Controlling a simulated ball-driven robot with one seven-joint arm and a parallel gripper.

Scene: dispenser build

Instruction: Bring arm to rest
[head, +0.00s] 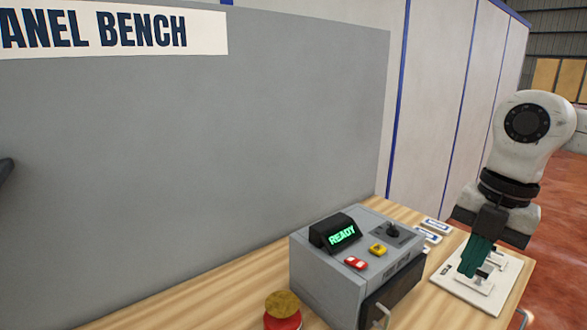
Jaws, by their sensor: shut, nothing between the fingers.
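My gripper (474,261) shows at the right in the head view, at the end of my white and black arm, pointing down. Its teal fingers are together with nothing between them. It is over or in front of a white plate (459,288) with small metal fittings on the bench. Whether the fingertips touch the plate or its fittings I cannot tell.
A grey control box (322,287) with a green READY display (342,235), red and yellow buttons and a black lever stands left of my gripper. A red-based knob (283,308) stands in front. A grey panel (200,150) rises behind the wooden bench (215,290).

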